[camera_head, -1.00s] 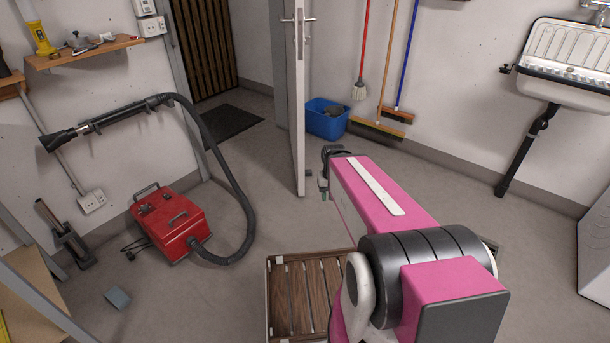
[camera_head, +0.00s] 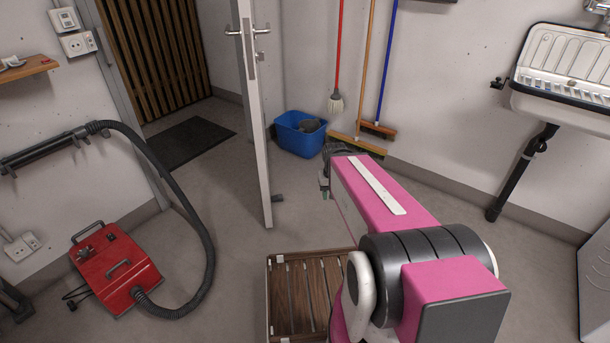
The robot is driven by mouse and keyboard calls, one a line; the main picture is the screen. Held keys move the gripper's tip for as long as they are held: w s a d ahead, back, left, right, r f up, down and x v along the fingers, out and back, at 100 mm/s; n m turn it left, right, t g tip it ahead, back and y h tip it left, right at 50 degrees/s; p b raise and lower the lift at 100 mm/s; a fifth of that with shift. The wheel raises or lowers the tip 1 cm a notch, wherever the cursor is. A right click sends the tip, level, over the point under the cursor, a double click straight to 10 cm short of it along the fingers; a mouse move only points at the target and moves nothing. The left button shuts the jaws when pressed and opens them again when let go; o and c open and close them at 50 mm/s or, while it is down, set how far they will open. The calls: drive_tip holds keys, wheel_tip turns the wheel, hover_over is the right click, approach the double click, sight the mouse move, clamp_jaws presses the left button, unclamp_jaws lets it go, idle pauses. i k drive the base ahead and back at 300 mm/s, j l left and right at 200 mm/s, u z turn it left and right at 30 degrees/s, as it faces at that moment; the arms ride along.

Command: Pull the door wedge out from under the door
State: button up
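The white door (camera_head: 253,120) stands open, edge toward me, with metal handles near its top. A small dark grey piece (camera_head: 277,198), which looks like the door wedge, lies on the floor at the right side of the door's lower edge. How far it reaches under the door is hidden. My pink arm stretches forward, right of the door. My gripper (camera_head: 325,188) shows only in small part at the arm's far end, to the right of the wedge in the picture and apart from it. Its fingers are mostly hidden, so its opening cannot be made out.
A blue bucket (camera_head: 300,134) and several brooms stand at the wall behind the door. A red vacuum cleaner (camera_head: 115,270) with a black hose lies left. A dark mat (camera_head: 190,143) lies beyond the doorway. A slatted wooden crate (camera_head: 268,300) is close in front. Floor around the wedge is clear.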

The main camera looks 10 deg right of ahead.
sight(277, 197)
drive_tip(key=i+l+z, duration=0.1)
drive_tip(key=i+l, duration=0.95)
